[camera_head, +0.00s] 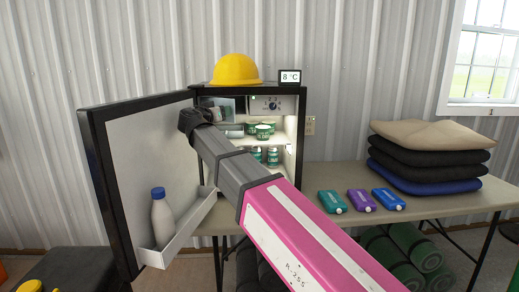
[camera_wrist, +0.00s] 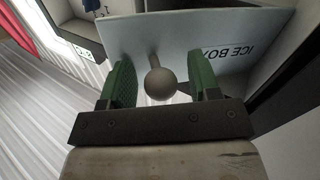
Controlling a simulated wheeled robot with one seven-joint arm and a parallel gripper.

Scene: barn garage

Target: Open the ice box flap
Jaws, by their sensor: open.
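The ice box flap (camera_wrist: 222,32) is a pale panel with upside-down "ICE BOX" lettering in the wrist view. A round grey knob (camera_wrist: 160,84) on a short stem stands out from it. My gripper (camera_wrist: 161,70) is open, with one green finger on each side of the knob and visible gaps between. In the head view, my arm reaches to the upper left of the open fridge (camera_head: 300,141); its end hides part of the ice box area and my fingertips. I cannot tell whether the flap is fully closed.
The fridge door (camera_head: 128,152) stands open at left, holding a white bottle (camera_head: 162,218). Green tins (camera_head: 263,131) stand on the shelves. A yellow helmet (camera_head: 236,70) and a display (camera_head: 290,76) are on top. Colored packs (camera_head: 361,200) and folded cushions (camera_head: 428,165) lie on the table.

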